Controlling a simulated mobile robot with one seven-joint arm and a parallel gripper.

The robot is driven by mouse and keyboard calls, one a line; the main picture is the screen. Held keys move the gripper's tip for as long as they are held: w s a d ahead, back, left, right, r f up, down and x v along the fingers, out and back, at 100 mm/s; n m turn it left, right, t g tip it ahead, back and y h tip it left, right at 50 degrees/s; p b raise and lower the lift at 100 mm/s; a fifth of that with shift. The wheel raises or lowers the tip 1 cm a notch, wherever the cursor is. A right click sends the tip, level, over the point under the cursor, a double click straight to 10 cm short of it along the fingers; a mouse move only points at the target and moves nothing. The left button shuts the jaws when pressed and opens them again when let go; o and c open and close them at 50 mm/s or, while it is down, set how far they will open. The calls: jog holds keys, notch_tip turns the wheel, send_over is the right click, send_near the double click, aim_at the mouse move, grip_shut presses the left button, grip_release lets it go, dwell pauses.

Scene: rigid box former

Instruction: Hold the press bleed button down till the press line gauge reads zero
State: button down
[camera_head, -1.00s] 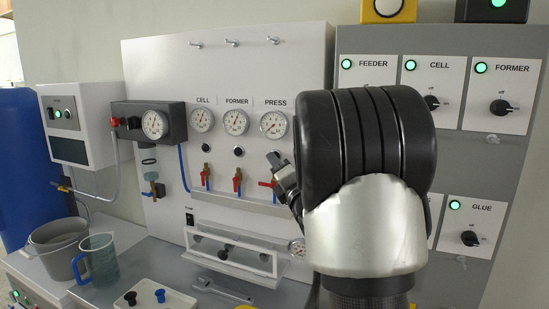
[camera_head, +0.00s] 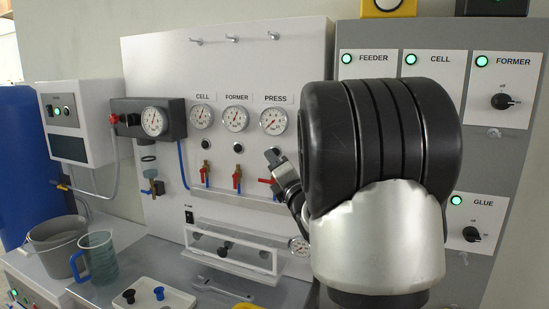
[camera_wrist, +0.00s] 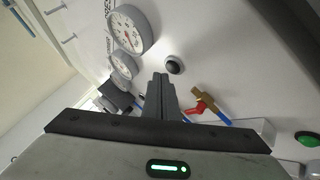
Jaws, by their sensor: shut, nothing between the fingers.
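The press line gauge (camera_head: 273,121) is a round white dial under the PRESS label; it is the largest dial in the wrist view (camera_wrist: 130,30). Its reading is too small to tell, but the needle stands off its rest side. The press bleed button (camera_wrist: 174,65) is a dark round knob in a pale ring below that gauge.
A red-handled press valve (camera_wrist: 203,106) sits close below the button. CELL (camera_head: 201,116) and FORMER (camera_head: 235,118) gauges, with their own dark buttons and red valves, stand to the left. A clear shelf-like guard (camera_head: 232,247) juts out below.

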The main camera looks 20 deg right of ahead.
jog(key=shift+a, duration=0.1)
jog(key=s+a+b, duration=0.3)
jog(key=shift+s+a, duration=0.25)
jog(key=shift+s, duration=0.05)
dwell(0.4)
dwell(0.5)
